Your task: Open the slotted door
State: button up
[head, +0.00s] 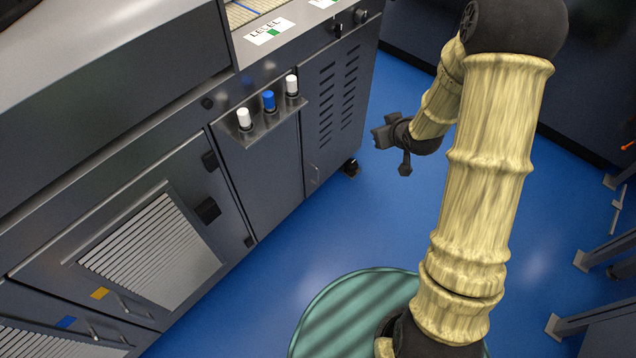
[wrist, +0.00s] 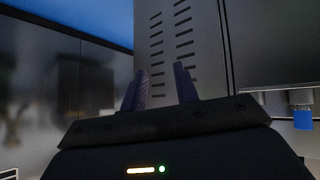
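The slotted door (head: 336,98) is a dark grey panel with two columns of horizontal slots, at the right end of the machine's front in the head view. It looks flush with the front.
A small shelf (head: 262,132) with two white bottles (head: 244,118) and a blue one (head: 268,101) juts out left of the door. Louvred panels (head: 155,245) are further left. The blue floor (head: 300,245) before the door is clear. Metal stands (head: 590,260) are at the right.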

aim_at(318, 174)
jog(key=a+f+n+t+y+b, duration=0.1)
jog(key=a+f+y+b, duration=0.1)
jog(key=f+b, duration=0.8)
jog(key=w+a+f+n+t+y+b, duration=0.1)
jog(key=a+f+t+y+b, duration=0.1)
jog(key=f+b, duration=0.8)
jog(key=w+a+f+n+t+y+b, duration=0.1)
jog(key=a+f+y+b, duration=0.2)
jog(key=f+b, duration=0.8)
notch_tip(318, 174, down, 12)
jog(key=shift+w+a+f+t+y, duration=0.2)
jog(key=shift+t+y, duration=0.2)
jog(key=shift+y, duration=0.7)
jog(key=b+x, duration=0.8)
jog(key=x, duration=0.8)
jog(key=shift+w+a+f, duration=0.15)
jog(key=shift+w+a, duration=0.05)
jog(key=shift+w, duration=0.05)
jog(key=shift+w+a, duration=0.2)
jog(key=shift+w, duration=0.05)
